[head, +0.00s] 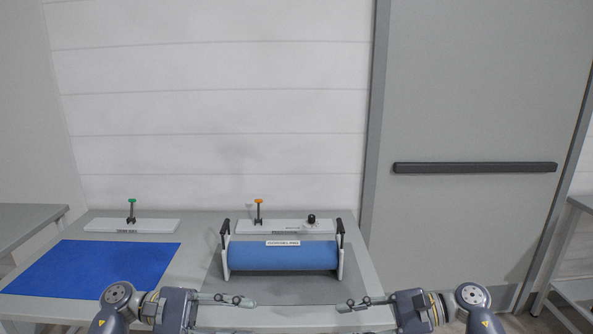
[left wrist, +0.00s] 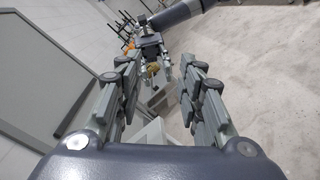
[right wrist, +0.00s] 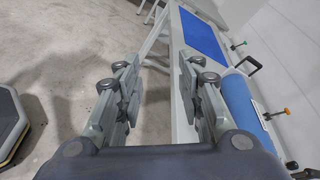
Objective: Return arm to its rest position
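My left gripper (head: 245,301) comes in from the left at the bottom of the head view, its fingers pointing right. My right gripper (head: 346,304) comes in from the right, its fingers pointing left. They face each other with a gap between them, at the table's front edge. In the left wrist view the left gripper's fingers (left wrist: 160,75) stand apart with nothing between them. In the right wrist view the right gripper's fingers (right wrist: 158,75) are also apart and empty.
A blue roller (head: 282,256) lies between white end brackets with black handles on the grey table (head: 200,226). A blue mat (head: 92,272) lies at left. White strips carry a green-topped clamp (head: 131,208), an orange-topped clamp (head: 258,209) and a black knob (head: 311,218). A door stands at right.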

